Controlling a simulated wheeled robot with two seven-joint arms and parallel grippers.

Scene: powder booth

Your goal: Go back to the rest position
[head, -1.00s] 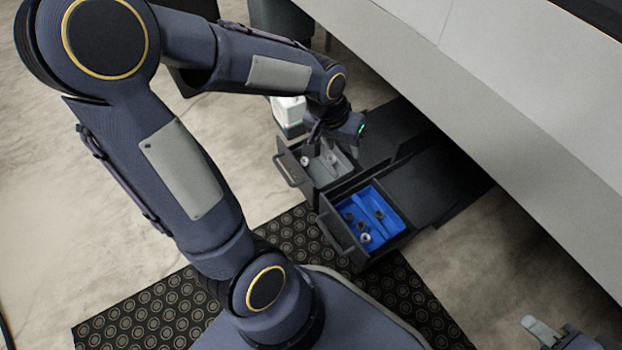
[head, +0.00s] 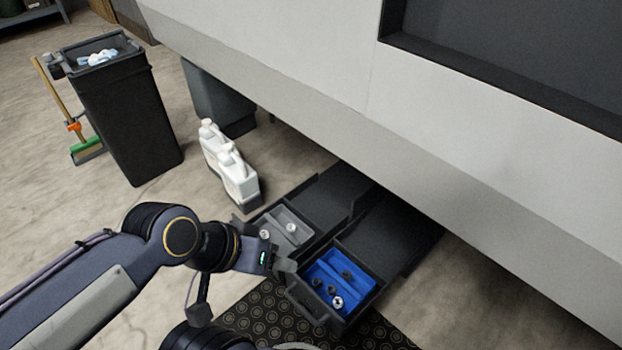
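My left arm comes in from the lower left. Its gripper (head: 284,268) is beside the front of the open drawer with a blue insert (head: 365,291), at its left corner. I cannot tell whether the gripper touches the drawer or whether its fingers are open or shut. Several small metal parts lie in the blue insert. The open drawer with a grey insert (head: 284,239) is to its left and holds small round parts; my gripper and wrist cover part of its front. My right gripper is not in view.
White jugs (head: 229,166) stand on the floor behind the drawers. A dark bin (head: 135,125) and a broom (head: 57,97) are at the upper left. The large grey booth wall (head: 330,75) overhangs the drawers. A patterned black mat (head: 262,312) lies in front. The floor between bin and arm is clear.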

